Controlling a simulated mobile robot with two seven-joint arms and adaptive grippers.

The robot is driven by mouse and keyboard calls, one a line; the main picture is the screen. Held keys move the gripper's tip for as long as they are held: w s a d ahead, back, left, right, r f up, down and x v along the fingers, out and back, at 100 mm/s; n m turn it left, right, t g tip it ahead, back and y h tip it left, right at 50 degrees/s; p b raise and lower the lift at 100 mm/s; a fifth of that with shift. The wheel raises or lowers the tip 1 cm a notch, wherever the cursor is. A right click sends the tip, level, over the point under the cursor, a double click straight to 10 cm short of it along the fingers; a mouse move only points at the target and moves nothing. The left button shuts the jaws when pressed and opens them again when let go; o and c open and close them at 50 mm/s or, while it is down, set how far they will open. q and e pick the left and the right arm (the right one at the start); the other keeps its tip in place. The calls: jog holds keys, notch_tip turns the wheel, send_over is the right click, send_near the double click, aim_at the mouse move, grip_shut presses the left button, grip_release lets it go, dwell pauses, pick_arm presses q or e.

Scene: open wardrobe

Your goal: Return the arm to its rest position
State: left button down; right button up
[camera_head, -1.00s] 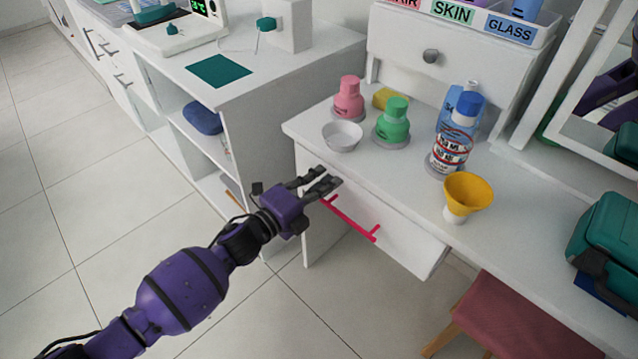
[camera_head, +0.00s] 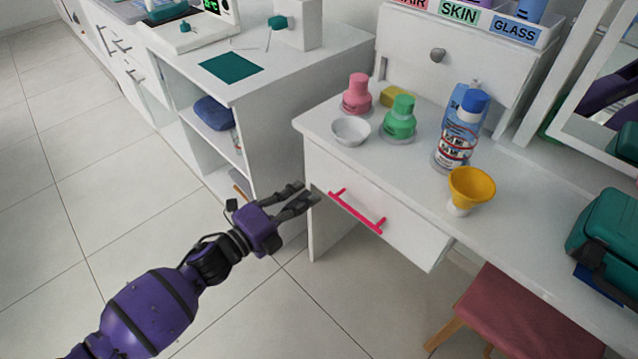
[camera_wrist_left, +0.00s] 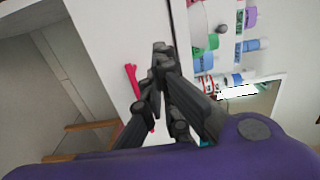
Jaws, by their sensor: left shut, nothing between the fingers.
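My left gripper (camera_head: 312,194) comes in from the lower left and is shut and empty. Its fingertips are just left of the pink handle (camera_head: 357,212) on the white drawer (camera_head: 395,228), with a small gap to the handle. In the left wrist view, the gripper's dark fingers (camera_wrist_left: 161,52) meet at their tips, and the pink handle (camera_wrist_left: 138,90) shows beside them. My purple arm stretches over the tiled floor in the head view. My right gripper does not show.
A shelf unit (camera_head: 280,135) is behind my gripper. The floor (camera_head: 60,240) at left is clear.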

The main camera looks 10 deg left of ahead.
pick_arm(q)
jog(key=v, duration=0.4)
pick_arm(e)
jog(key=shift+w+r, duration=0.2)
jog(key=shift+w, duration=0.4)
pick_arm(q)
jog(key=shift+a, duration=0.1)
